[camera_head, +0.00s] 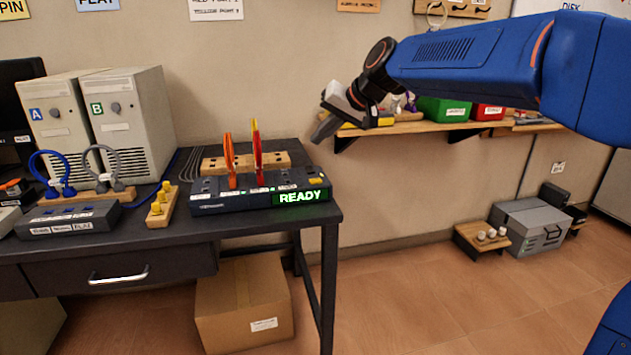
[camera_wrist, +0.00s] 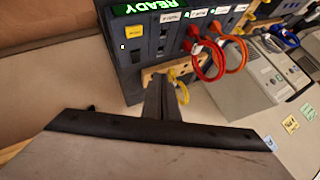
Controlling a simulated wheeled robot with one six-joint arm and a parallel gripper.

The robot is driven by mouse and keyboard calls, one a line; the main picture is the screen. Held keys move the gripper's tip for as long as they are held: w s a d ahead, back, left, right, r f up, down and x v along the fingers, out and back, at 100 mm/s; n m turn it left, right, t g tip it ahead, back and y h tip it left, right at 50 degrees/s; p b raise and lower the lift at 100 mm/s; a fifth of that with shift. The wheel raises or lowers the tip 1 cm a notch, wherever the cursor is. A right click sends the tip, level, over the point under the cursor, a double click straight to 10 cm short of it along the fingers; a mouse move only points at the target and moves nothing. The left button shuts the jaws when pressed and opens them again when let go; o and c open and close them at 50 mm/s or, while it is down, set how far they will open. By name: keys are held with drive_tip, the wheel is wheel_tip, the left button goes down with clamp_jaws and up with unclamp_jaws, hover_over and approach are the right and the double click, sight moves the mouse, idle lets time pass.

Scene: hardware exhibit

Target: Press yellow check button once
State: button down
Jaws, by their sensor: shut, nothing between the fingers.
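The yellow check button (camera_head: 317,180) sits on the right end of the top of a dark console (camera_head: 230,205), near its green READY display (camera_head: 300,197). In the wrist view the yellow button (camera_wrist: 133,30) shows on the console's face, beside the READY display (camera_wrist: 150,6). My gripper (camera_head: 323,130) is shut and empty. It is in the air above and slightly right of the console, apart from the button. In the wrist view its shut fingertips (camera_wrist: 165,90) point toward the console's lower edge. Nothing hides the button.
An orange cable (camera_head: 229,160) and a red cable (camera_head: 259,165) stand up from the console, left of the button. A wooden socket strip (camera_head: 215,163) lies behind it. A wooden block with yellow pegs (camera_head: 160,205) is at left. A shelf (camera_head: 430,127) is behind my gripper.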

sight(319, 181)
drive_tip(key=shift+w+a, duration=0.15)
drive_tip(key=shift+a, duration=0.05)
drive_tip(key=shift+f, duration=4.35)
drive_tip(key=shift+f, duration=0.15)
drive_tip(key=shift+f, duration=0.3)
drive_tip(key=shift+f, duration=0.4)
drive_tip(key=shift+r, duration=0.85)
